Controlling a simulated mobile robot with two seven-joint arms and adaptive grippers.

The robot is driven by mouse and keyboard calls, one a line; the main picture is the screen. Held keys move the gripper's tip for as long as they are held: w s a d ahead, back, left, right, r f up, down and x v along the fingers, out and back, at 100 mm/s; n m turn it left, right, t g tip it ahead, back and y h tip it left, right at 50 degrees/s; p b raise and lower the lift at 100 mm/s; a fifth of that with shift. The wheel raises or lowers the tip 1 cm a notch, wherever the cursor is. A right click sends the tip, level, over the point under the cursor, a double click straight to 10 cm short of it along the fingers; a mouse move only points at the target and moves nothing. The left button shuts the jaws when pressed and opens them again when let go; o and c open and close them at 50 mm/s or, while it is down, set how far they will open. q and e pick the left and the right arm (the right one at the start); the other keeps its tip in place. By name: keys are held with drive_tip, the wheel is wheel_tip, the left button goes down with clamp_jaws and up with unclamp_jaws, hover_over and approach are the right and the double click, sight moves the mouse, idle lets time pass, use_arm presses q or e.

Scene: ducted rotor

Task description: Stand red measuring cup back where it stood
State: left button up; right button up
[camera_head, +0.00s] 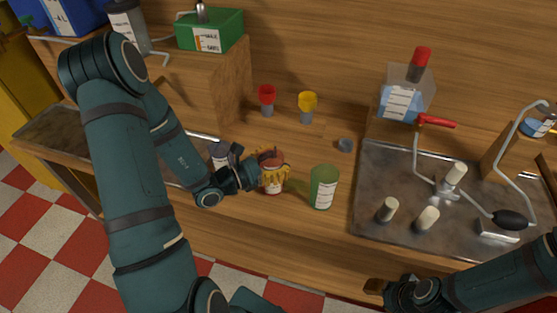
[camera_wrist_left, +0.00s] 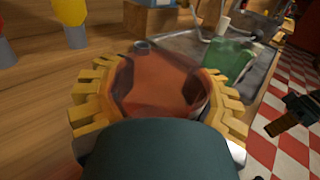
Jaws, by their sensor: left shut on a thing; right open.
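The red measuring cup (camera_head: 272,160) is in my left gripper (camera_head: 273,179), whose yellow toothed fingers are shut around it. In the left wrist view the cup's open top (camera_wrist_left: 165,85) faces the camera, with a finger (camera_wrist_left: 92,95) on each side. The cup looks upright, left of a green cup (camera_head: 324,187); I cannot tell if its base touches the table. The green cup also shows in the left wrist view (camera_wrist_left: 228,60). My right gripper (camera_head: 375,287) is open and empty at the counter's front edge, partly hidden.
A small red-topped item (camera_head: 267,99) and a yellow-topped one (camera_head: 307,106) stand behind. A small grey piece (camera_head: 345,145) lies near the metal tray (camera_head: 380,165), which holds several white pegs. A dark container (camera_head: 219,154) stands just left of the gripper. Bare wood lies around the green cup.

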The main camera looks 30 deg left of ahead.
use_arm(q)
drive_tip(key=shift+f+b, duration=0.4)
drive_tip(key=shift+f, duration=0.15)
drive_tip(key=o, duration=1.5)
drive_tip(key=shift+s, duration=0.1)
drive_tip(key=v, duration=0.7)
drive_tip(key=shift+s+a, duration=0.1)
drive_tip(key=shift+s, duration=0.1)
